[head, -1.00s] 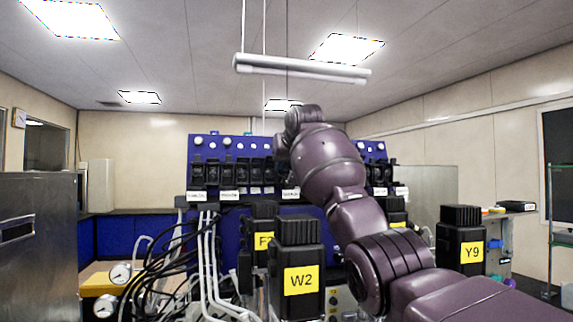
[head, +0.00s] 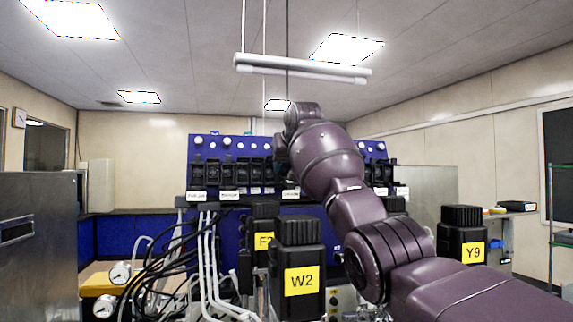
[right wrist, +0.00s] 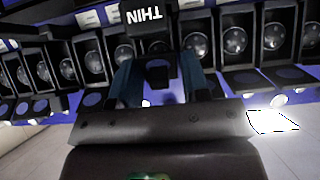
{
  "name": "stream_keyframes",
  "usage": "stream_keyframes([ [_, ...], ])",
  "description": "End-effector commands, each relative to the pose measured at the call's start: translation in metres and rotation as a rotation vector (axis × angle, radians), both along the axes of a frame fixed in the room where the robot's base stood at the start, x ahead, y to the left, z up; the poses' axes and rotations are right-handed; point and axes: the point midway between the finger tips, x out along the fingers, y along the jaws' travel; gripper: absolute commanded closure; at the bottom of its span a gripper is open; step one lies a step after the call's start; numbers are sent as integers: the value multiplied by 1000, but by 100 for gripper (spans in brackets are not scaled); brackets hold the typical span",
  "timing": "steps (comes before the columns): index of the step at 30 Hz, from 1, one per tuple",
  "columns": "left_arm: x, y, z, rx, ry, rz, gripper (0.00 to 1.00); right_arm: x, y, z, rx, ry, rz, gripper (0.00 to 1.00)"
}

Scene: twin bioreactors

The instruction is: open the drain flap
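A blue panel (head: 232,155) at the back carries a row of black flap units (head: 227,172) with white labels below. Most labels are too small to read, so I cannot tell which flap is the drain flap. My right gripper is at the panel's middle, largely hidden by its own wrist in the head view. In the right wrist view my right gripper (right wrist: 162,84) has its two dark fingers apart, one each side of a small black block (right wrist: 159,72). Gaps show beside the block. A black label (right wrist: 150,23) lies beyond it, its lettering inverted. My left gripper is out of view.
Black-capped bottles marked W2 (head: 301,262) and Y9 (head: 461,240) stand in front of the panel. Black cables and white tubes (head: 207,260) hang at its left. Neighbouring round-faced units (right wrist: 235,42) sit close on both sides of the gripper.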

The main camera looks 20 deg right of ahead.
Motion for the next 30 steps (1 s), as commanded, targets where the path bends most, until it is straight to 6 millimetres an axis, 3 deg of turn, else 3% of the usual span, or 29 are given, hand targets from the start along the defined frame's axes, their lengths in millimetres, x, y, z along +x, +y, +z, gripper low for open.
stream_keyframes([
  [8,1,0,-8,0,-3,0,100,-14,0,11,1,-7,1,57],
  [21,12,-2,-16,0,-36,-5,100,-74,0,53,1,-3,1,57],
  [30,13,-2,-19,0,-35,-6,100,-87,0,62,0,2,0,57],
])
